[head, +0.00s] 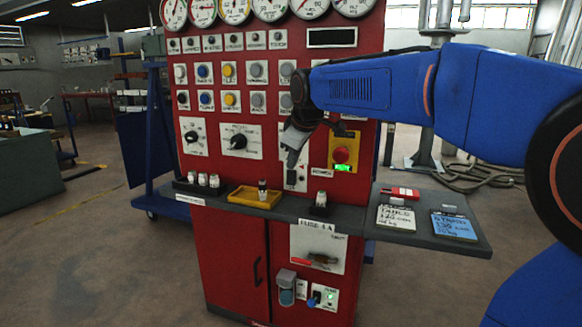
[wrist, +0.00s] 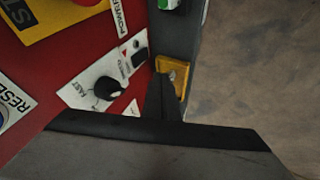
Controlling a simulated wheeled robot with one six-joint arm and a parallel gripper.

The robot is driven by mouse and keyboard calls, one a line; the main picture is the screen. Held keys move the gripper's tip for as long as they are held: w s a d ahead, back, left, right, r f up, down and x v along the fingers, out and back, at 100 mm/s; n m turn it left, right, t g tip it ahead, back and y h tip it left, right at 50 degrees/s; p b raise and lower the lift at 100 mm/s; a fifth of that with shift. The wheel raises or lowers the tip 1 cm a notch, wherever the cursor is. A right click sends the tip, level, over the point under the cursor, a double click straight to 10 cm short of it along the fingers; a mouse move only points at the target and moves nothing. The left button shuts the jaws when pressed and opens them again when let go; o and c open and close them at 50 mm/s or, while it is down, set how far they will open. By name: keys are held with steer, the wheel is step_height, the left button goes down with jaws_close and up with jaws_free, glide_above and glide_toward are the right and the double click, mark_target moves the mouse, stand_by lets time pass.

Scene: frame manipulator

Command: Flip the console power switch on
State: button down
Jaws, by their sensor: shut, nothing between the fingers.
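The red console (head: 230,215) stands in front of me. A POWER label (head: 325,172) sits below the yellow panel with the red stop button (head: 340,154). To the left of the label is a white plate (head: 302,184) with a small dark switch (head: 291,178), partly behind my gripper. In the wrist view the POWER label (wrist: 119,17) is at the top, beside a white plate with a black switch (wrist: 140,59). I cannot tell the switch's position. My gripper (head: 292,160) is shut and empty, just in front of the plate; its fingers (wrist: 161,96) also show in the wrist view.
A black knob (wrist: 108,89) marked FAST is left of the fingers in the wrist view. A grey ledge (head: 270,208) runs below the panel, with a yellow tray (head: 245,197) on it. Cards (head: 396,216) lie on the right shelf. A green light (head: 343,168) glows under the stop button.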

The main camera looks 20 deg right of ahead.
mark_target(291, 178)
steer(key=shift+s, duration=0.1)
stand_by(0.3)
steer(key=shift+a+f, duration=0.15)
steer(key=shift+f, duration=0.3)
steer(key=shift+f, duration=0.1)
steer(key=x, duration=1)
steer(key=shift+f, duration=0.1)
steer(key=shift+w+d, duration=0.8)
steer(key=shift+w, duration=0.2)
steer(key=shift+w+d+f, duration=0.1)
steer(key=shift+w+d, duration=0.3)
steer(key=shift+w, duration=0.2)
